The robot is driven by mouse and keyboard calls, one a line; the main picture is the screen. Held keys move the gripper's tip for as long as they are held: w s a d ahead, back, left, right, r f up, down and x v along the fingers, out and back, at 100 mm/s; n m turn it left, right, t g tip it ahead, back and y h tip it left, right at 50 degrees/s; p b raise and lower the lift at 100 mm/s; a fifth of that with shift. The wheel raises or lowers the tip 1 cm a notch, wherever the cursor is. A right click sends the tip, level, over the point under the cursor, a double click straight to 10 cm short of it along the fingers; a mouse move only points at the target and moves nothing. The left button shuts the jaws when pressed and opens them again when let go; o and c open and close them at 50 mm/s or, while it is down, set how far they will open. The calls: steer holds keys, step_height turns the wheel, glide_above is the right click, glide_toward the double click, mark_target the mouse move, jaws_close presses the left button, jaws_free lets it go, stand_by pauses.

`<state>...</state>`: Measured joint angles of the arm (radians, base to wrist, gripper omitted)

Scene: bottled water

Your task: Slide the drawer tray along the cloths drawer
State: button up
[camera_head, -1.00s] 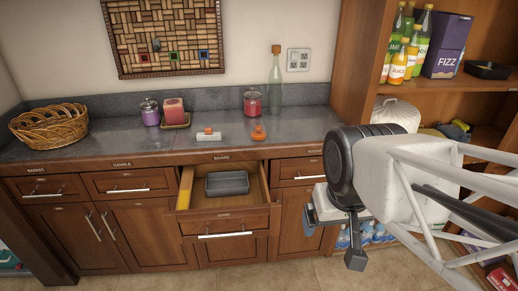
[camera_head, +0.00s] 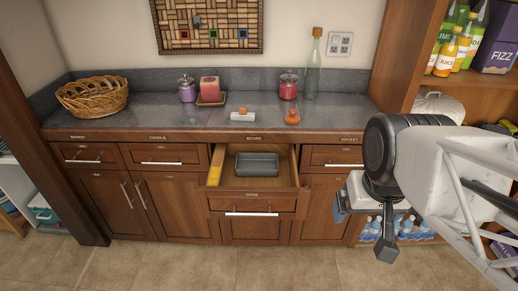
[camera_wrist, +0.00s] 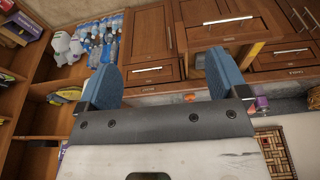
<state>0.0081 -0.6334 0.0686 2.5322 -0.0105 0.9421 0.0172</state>
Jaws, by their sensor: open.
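A yellow item (camera_head: 214,171) lies along the drawer's left side. The small label on the drawer front is too small to read. My gripper is open and empty; its two blue fingertips show apart in the wrist view (camera_wrist: 158,80). In the head view, my gripper is right of the drawer, apart from it, and partly hidden by my arm. The open drawer also shows in the wrist view (camera_wrist: 225,20), with its inside mostly hidden.
The counter (camera_head: 150,125) holds a wicker basket (camera_head: 92,97), jars, a red candle (camera_head: 210,88) and a tall bottle (camera_head: 313,65). A shelf unit (camera_head: 408,50) with bottles and boxes stands at the right. Floor (camera_head: 200,268) in front of the cabinets is clear.

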stand_by(0.3)
steer(key=c, duration=0.5)
steer(key=shift+w+a+r, duration=0.1)
steer(key=shift+w, duration=0.4)
steer(key=c, duration=0.4)
steer(key=w+a+f+n, duration=0.2)
steer(key=w+a+n, duration=0.1)
steer(key=w, duration=0.7)
steer(key=w+a+f+n, duration=0.2)
steer(key=w+n, duration=0.1)
steer(key=w, duration=0.6)
steer(key=w+a+f+n, duration=0.3)
steer(key=w, duration=0.7)
steer(key=shift+c, duration=0.2)
steer(key=w+a+f+n, duration=0.4)
steer(key=w+a+f, duration=0.2)
steer(key=w+f, duration=0.4)
steer(key=w+a+f+n+y, duration=0.1)
steer(key=w+a+f+n, duration=0.3)
steer(key=w+f, duration=0.7)
step_height(320, 180, down, 4)
steer(key=a, duration=0.2)
steer(key=shift+w+a+g, duration=0.2)
steer(key=shift+a+g, duration=0.1)
steer(key=shift+g, duration=0.1)
steer(key=shift+f, duration=0.2)
